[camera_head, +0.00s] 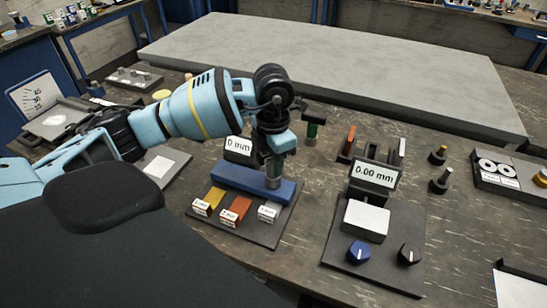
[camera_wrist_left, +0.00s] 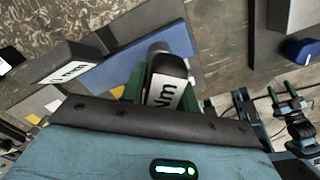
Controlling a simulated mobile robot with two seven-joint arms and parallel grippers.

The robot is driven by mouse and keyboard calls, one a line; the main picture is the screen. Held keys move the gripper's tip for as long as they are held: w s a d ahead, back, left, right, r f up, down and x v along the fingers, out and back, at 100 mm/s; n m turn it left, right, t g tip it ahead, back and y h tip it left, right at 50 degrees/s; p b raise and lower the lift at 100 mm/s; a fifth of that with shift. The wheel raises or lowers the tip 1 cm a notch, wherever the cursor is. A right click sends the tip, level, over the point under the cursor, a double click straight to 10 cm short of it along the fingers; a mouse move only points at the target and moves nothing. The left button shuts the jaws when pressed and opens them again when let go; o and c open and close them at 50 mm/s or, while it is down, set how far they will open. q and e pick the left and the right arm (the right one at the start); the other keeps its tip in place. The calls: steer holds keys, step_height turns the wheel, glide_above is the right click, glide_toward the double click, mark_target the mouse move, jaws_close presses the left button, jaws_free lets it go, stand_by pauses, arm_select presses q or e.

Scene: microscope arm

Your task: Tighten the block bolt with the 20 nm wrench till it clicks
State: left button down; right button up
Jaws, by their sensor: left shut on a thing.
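My left gripper (camera_head: 276,150) is shut on a wrench (camera_head: 275,168) and holds it upright over the right end of the blue block (camera_head: 240,183).
A display (camera_head: 239,146) reads "0 mm". Coloured tags (camera_head: 236,210) line the front. To the right is a stand with a "0.00 mm" display (camera_head: 374,175) and a blue knob (camera_head: 358,252). A grey slab (camera_head: 350,70) lies behind.

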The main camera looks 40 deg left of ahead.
arm_select(q)
steer(key=shift+f, duration=0.15)
arm_select(e)
steer(key=shift+w, duration=0.35)
arm_select(q)
steer(key=m, duration=0.3)
steer(key=shift+b, duration=0.4)
steer(key=shift+m, duration=0.5)
arm_select(e)
steer(key=shift+s+f, duration=0.55)
steer(key=shift+s, duration=0.2)
steer(key=shift+f, duration=0.1)
